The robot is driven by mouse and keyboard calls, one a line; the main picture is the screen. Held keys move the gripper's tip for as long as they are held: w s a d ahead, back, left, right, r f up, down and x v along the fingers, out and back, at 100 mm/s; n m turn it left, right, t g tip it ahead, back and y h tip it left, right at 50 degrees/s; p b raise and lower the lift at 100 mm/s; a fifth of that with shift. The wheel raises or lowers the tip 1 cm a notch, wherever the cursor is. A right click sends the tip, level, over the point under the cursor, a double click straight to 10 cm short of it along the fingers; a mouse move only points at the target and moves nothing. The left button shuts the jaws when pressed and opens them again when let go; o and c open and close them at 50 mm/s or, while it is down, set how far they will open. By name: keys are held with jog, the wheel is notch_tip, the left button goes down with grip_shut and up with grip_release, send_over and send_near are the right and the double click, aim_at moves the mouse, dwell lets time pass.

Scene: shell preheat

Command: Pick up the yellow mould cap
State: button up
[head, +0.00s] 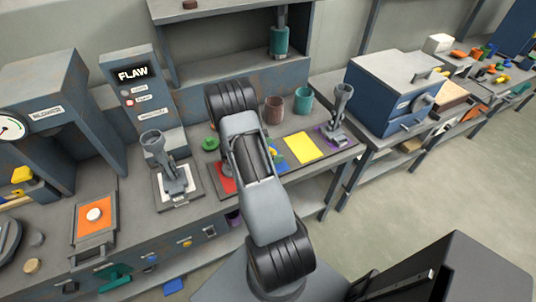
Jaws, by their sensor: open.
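A small yellow piece (273,152) shows on a blue mat (280,158) on the bench, just right of my arm. It may be the yellow mould cap, but my arm partly covers it and its shape is unclear. A flat yellow mat (304,147) lies to its right and looks bare. Another yellow object (22,174) sits at the far left in the blue-grey press. My gripper is not visible; my raised, folded arm hides the space behind it.
A green cap-like piece (210,143) and a red mat (225,177) lie left of my arm. Brown (273,109) and teal (303,101) cups stand behind the mats. Grey clamp-like stands (172,175) (339,115) flank the area. A blue oven-like box (393,92) stands right.

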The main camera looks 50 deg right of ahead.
jog(key=shift+c, duration=0.4)
jog(key=c, duration=0.8)
jog(key=shift+r, duration=0.1)
